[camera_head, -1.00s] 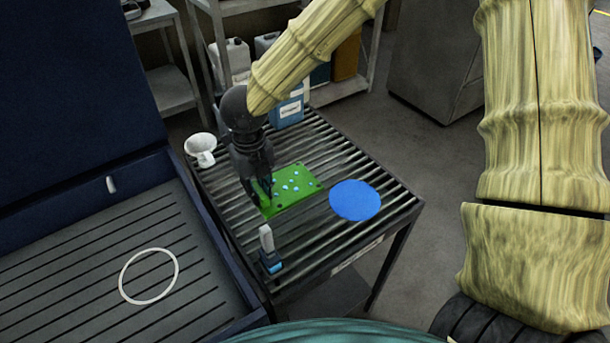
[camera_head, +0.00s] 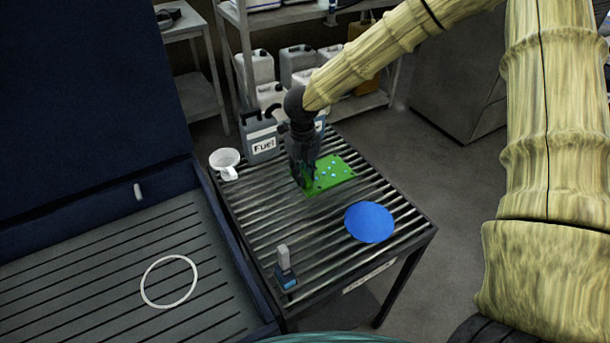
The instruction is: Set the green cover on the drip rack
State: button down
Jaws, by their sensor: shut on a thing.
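The green cover (camera_head: 335,173), a flat plate with several small pale-blue dots, is over the far middle part of the drip rack, close to its bars. The drip rack (camera_head: 330,263) is a dark slatted table. My gripper (camera_head: 308,187) points down and is shut on the cover's left edge; its fingertips are partly lost against the dark bars. I cannot tell whether the cover touches the bars or hangs just above them.
A blue disc (camera_head: 369,222) lies on the rack at right. A small blue-and-grey tool (camera_head: 285,270) stands near the front left. A white funnel (camera_head: 225,162) and a grey fuel jug (camera_head: 262,137) are at the back. A dark-blue open-lidded unit (camera_head: 90,250) adjoins at left.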

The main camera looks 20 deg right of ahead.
jog(key=shift+w+d, duration=0.2)
jog(key=shift+d, duration=0.05)
jog(key=shift+w+d+f+p, duration=0.1)
jog(key=shift+d+p, duration=0.05)
jog(key=shift+p, duration=0.2)
jog(key=shift+f+p, duration=0.6)
jog(key=shift+f, duration=1.1)
jog(key=c, duration=1.4)
grip_release()
jog(key=shift+o, duration=0.2)
jog(key=shift+r, duration=0.1)
notch_tip(320, 180, up, 12)
jog(key=b, duration=0.2)
jog(key=shift+b, duration=0.35)
